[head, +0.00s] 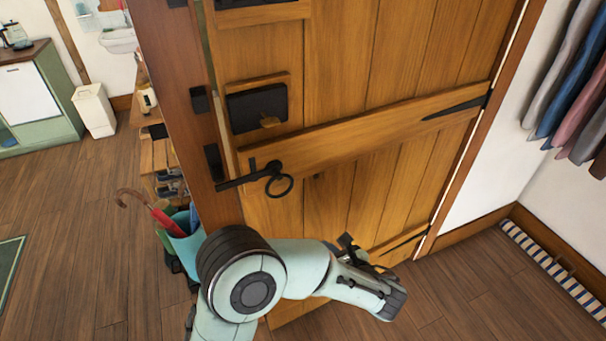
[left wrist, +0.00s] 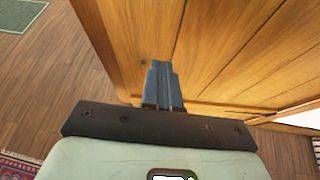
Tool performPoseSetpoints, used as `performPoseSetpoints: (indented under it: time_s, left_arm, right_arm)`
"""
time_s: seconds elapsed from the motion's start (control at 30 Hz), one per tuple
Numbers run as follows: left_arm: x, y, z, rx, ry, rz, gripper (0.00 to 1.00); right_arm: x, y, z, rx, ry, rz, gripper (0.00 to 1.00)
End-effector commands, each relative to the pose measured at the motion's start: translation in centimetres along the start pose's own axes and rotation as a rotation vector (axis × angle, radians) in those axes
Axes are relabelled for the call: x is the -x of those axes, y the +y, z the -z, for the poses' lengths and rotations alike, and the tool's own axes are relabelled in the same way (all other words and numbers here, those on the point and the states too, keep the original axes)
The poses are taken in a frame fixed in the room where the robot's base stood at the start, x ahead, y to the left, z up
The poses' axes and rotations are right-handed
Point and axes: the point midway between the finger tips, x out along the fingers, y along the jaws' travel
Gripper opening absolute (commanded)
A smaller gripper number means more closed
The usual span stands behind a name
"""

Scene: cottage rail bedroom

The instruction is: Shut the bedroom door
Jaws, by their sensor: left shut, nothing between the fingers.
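The wooden bedroom door (head: 350,110) fills the middle of the head view, with black strap hinges on its right side. Its black latch handle with a ring (head: 278,184) is at the left edge, beside the brown frame post (head: 180,90). A narrow strip shows between the door edge and the post; I cannot tell whether the latch is engaged. My left gripper (head: 392,300) is shut and empty, low in front of the door. In the left wrist view its closed fingers (left wrist: 160,72) point at the door's planks (left wrist: 215,45); contact is unclear. My right gripper is not in view.
Left of the post stand a teal umbrella bin (head: 183,245) and a wooden shelf. Clothes (head: 570,90) hang at right, above a striped mat (head: 555,268). A patterned rug (left wrist: 18,168) shows in the wrist view.

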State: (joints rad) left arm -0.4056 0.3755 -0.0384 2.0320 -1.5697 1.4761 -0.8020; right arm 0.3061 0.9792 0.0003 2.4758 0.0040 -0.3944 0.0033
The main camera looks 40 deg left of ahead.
Motion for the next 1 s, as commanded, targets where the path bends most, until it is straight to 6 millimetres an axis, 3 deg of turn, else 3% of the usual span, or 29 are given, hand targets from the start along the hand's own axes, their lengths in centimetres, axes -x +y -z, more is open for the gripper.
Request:
performPoseSetpoints:
  time_s: [0.03, 0.1, 0.23, 0.33, 0.47, 1.0]
  left_arm:
    - [1.5, -0.5, -3.7, 0.016, -0.121, 0.024, 0.00]
    - [3.4, -0.5, -7.9, 0.036, -0.261, 0.030, 0.00]
    - [5.8, 0.2, -12.5, 0.074, -0.411, 0.019, 0.00]
    - [6.2, 0.5, -13.7, 0.085, -0.450, 0.011, 0.00]
    - [5.1, 0.6, -14.4, 0.086, -0.455, 0.008, 0.00]
    - [-4.5, 0.6, -18.9, 0.085, -0.452, 0.008, 0.00]
  right_arm:
    - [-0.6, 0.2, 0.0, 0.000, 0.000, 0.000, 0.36]
    - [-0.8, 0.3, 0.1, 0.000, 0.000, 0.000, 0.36]
    - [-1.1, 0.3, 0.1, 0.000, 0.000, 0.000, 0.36]
    - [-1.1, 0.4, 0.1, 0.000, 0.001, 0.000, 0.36]
    - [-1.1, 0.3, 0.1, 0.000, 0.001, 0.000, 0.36]
    - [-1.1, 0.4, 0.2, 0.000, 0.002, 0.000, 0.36]
